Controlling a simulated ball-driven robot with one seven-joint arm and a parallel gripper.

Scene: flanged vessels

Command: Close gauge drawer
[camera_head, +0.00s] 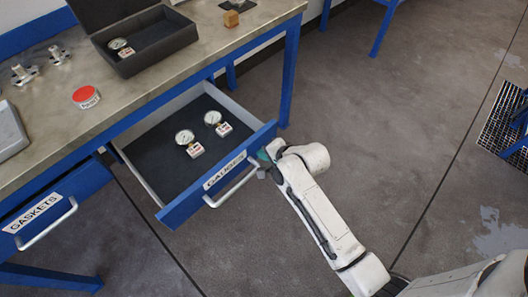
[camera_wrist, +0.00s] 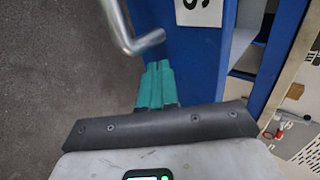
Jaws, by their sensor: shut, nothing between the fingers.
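The gauge drawer (camera_head: 180,210) stands pulled out from under the workbench, with its blue front labelled GAUGES and a silver bar handle (camera_head: 232,190). Two dial gauges with white tags lie inside on the dark lining, one left (camera_head: 186,138) and one right (camera_head: 214,119). My gripper (camera_head: 264,158) is at the right end of the drawer front, beside the handle. In the wrist view its green fingers (camera_wrist: 157,70) are shut together, with their tips at the blue front (camera_wrist: 188,50) and the handle's bent end (camera_wrist: 148,42) just above left. I cannot tell whether they touch the front.
The GASKETS drawer (camera_head: 50,205) is at the left. The bench top (camera_head: 120,75) bears an open dark case (camera_head: 160,42), a red-topped round item (camera_head: 85,96) and metal fittings. A blue bench leg (camera_head: 290,75) stands behind the drawer's right side. Floor in front is clear.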

